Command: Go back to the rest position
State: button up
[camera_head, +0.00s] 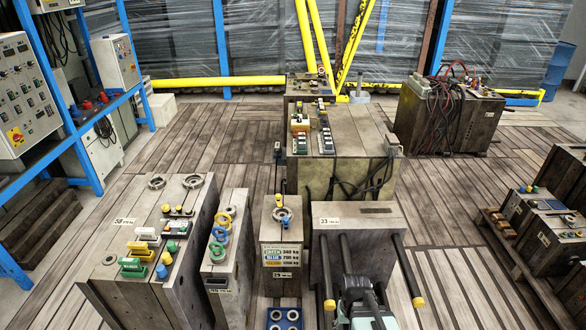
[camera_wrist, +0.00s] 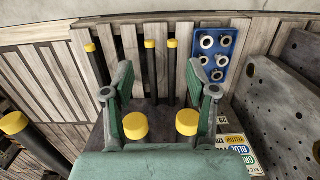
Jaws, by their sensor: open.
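My gripper (camera_wrist: 159,80) shows in the wrist view with its two green fingers spread apart and nothing between their tips. It is above the area of dark rods with yellow caps (camera_wrist: 135,126) on a grey block. In the head view a grey-green end part of my arm (camera_head: 360,302) shows at the bottom, in front of the grey block marked 33 (camera_head: 362,218). The fingertips cannot be made out there. No contact with the rods can be told.
Yellow-tipped rods (camera_head: 408,272) stick out of block 33. A blue tray of rings (camera_wrist: 213,55) lies close to the right finger. Mould blocks with coloured handles (camera_head: 140,275) stand left, a pallet of blocks (camera_head: 550,225) right.

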jog(key=s+f+g, duration=0.3)
jog(key=s+f, duration=0.4)
jog(key=s, duration=0.6)
jog(key=s+f+g, duration=0.3)
jog(key=s+f, duration=0.4)
jog(key=s, duration=0.6)
jog(key=shift+f, duration=0.3)
